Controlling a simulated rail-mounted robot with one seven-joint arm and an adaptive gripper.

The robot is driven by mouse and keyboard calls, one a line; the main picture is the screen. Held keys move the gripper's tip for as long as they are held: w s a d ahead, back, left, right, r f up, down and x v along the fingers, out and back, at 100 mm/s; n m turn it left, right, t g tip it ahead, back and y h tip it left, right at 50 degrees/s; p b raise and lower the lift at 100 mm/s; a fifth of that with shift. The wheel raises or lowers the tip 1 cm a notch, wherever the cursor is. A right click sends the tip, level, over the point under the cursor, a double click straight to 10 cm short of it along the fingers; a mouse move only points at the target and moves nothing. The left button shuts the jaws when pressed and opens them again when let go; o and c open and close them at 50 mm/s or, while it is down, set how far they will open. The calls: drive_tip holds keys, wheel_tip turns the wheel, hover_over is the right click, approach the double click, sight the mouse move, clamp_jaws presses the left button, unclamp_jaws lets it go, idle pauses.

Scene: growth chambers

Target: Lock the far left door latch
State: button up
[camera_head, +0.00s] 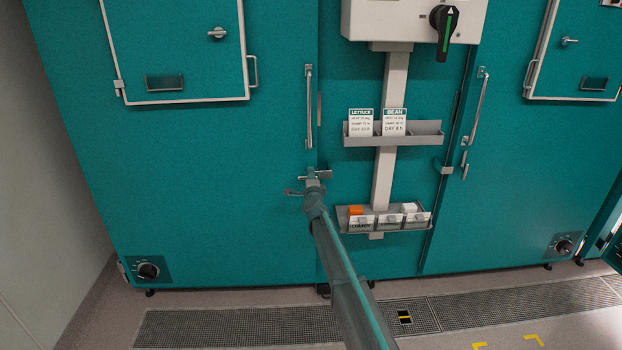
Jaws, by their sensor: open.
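The large teal left chamber door (200,190) is closed or nearly so, with a long vertical handle (308,107) near its right edge. Its metal latch (325,175) is below that handle, at the door's edge. My gripper (312,184) is at the latch and covers part of it. The gripper is open and small in this view, and its fingers and the latch parts overlap. I cannot tell whether they touch, or how the latch lever is turned.
A right chamber door (530,190) has its own latch (464,166). Between the doors are a card rack (425,140), a lower bin shelf (376,236) and a control box with a black switch (444,30). A wall (40,150) stands close on the left. Floor grating (240,327) runs below.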

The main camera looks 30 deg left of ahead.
drive_tip(key=shift+s, duration=0.1)
drive_tip(key=v, duration=1.2)
